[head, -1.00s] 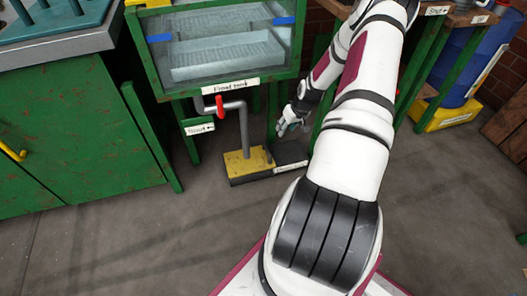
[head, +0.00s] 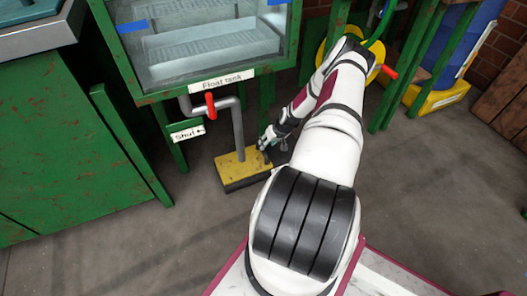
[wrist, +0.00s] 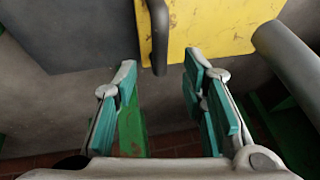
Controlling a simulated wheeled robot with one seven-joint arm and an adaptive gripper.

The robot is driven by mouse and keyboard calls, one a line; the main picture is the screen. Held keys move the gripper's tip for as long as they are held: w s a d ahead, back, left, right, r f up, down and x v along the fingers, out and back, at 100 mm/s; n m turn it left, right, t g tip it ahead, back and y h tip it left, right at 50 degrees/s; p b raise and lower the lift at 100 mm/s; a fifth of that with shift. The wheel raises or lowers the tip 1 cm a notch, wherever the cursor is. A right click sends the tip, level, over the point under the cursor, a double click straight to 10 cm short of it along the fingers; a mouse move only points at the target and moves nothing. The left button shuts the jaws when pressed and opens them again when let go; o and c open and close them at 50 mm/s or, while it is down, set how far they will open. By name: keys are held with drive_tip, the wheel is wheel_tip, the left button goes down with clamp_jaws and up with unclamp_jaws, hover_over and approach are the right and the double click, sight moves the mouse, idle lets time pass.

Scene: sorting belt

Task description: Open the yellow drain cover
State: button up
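The yellow drain cover (head: 232,172) lies low on the floor under the tank, flat on a dark base. A grey pipe comes down onto it. My gripper (head: 268,142) is at its right back corner in the head view. In the wrist view the yellow cover (wrist: 215,30) fills the top middle, and a dark grey handle bar (wrist: 158,38) stands at its left edge. My gripper (wrist: 160,74) is open there, with its teal-padded fingers either side of the bar's lower end in the picture. Nothing is gripped. I cannot tell the depth between fingertips and bar.
The grey pipe (wrist: 288,58) is close to the right finger in the wrist view. The float tank (head: 205,45) stands above, with a red valve handle (head: 210,105) and a "Shut" sign (head: 187,133). Green legs and a cabinet (head: 75,140) flank it. The floor in front is clear.

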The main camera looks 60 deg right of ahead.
drive_tip(key=b+x, duration=0.2)
drive_tip(key=x, duration=0.4)
drive_tip(key=shift+f, duration=0.25)
drive_tip(key=shift+w, duration=0.1)
clamp_jaws()
